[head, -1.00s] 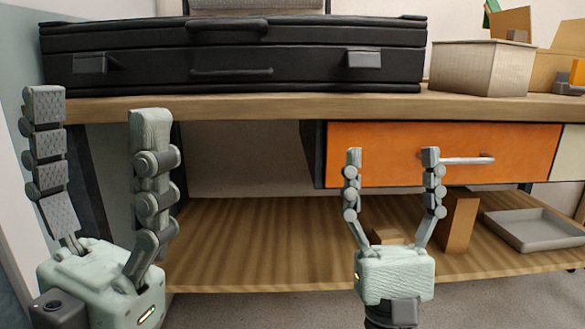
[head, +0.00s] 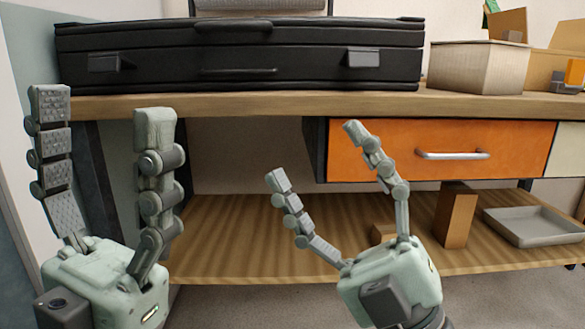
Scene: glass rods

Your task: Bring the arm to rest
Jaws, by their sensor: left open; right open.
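My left gripper (head: 103,100) is open and empty at the left of the head view, its fingers pointing up in front of the bench. My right gripper (head: 315,155) is open and empty right of the middle, tilted to the left, with its fingers spread wide. It stands in front of the lower shelf and the orange drawer. Neither gripper is seen touching anything. No glass rods show in this view.
A black case (head: 240,52) lies on the wooden bench top (head: 300,103). A cardboard box (head: 478,67) stands to its right. Below are the closed orange drawer (head: 400,140), a lower shelf (head: 240,240), a wooden block (head: 455,215) and a grey tray (head: 530,240).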

